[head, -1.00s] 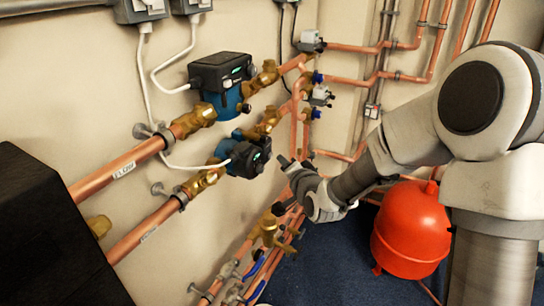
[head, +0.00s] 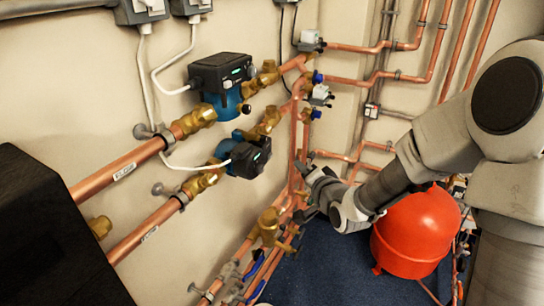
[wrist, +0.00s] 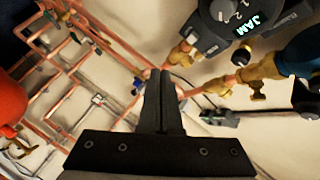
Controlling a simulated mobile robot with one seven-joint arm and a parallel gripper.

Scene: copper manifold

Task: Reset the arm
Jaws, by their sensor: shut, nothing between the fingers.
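My gripper (head: 304,181) is in the middle of the head view, in front of the copper pipes and to the right of the lower pump (head: 247,157). In the wrist view my gripper (wrist: 161,75) has its two dark fingers together, with nothing between them. The fingertips appear apart from the pumps; their exact distance from the pipes behind cannot be told. My arm comes in from the right side of the head view, passing above and in front of the red vessel.
The upper pump (head: 220,85) and copper pipes (head: 120,178) with brass valves (head: 268,228) line the left wall. A red expansion vessel (head: 408,240) stands below my arm. A black box (head: 50,235) fills the lower left. Blue floor (head: 325,270) lies open between.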

